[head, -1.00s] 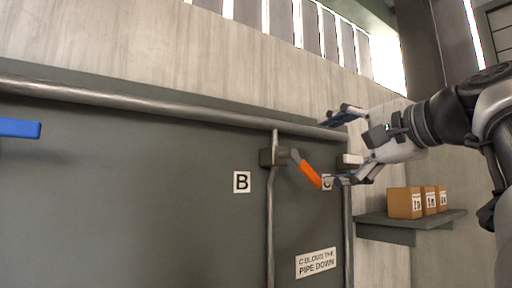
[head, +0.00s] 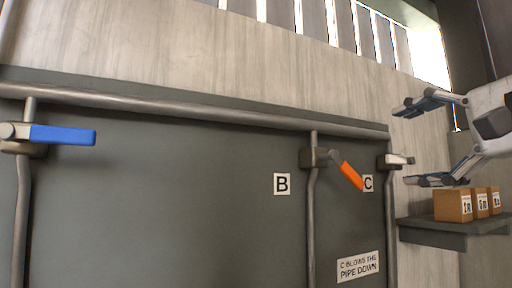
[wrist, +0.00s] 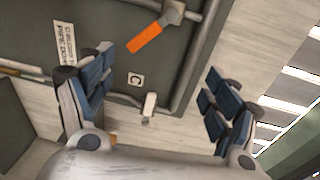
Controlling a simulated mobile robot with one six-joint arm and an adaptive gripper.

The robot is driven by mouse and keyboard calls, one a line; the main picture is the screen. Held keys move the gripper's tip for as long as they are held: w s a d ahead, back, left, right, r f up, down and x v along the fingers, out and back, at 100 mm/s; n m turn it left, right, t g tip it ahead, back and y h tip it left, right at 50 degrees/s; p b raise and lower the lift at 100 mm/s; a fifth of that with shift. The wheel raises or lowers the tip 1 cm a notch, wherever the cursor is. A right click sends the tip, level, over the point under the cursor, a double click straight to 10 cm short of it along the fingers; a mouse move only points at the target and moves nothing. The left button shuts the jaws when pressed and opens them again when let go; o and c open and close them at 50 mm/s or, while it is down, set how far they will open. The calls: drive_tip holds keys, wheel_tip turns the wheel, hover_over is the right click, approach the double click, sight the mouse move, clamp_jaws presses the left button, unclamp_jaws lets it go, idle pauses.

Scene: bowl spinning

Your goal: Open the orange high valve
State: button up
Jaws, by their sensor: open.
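The orange valve handle (head: 347,174) sits on a pipe at the right part of the dark panel, between the labels B and C. It slants down to the right from its grey valve body (head: 314,158). The orange handle also shows at the top of the wrist view (wrist: 146,38). My gripper (head: 418,143) is open and empty, to the right of the orange handle and clear of it. In the wrist view my gripper's two fingers (wrist: 158,98) are spread wide, with a white-handled valve (wrist: 149,106) showing between them.
A blue valve handle (head: 64,135) lies level at the far left. A white valve handle (head: 399,160) is on the right pipe, close to my gripper. Small cardboard boxes (head: 453,206) stand on a shelf (head: 447,227) at lower right. A sign (head: 358,267) reads "C blows the pipe down".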

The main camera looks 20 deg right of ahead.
drive_tip(key=shift+s+d+p, duration=0.2)
drive_tip(key=shift+s+p, duration=0.1)
drive_tip(key=shift+s, duration=2.05)
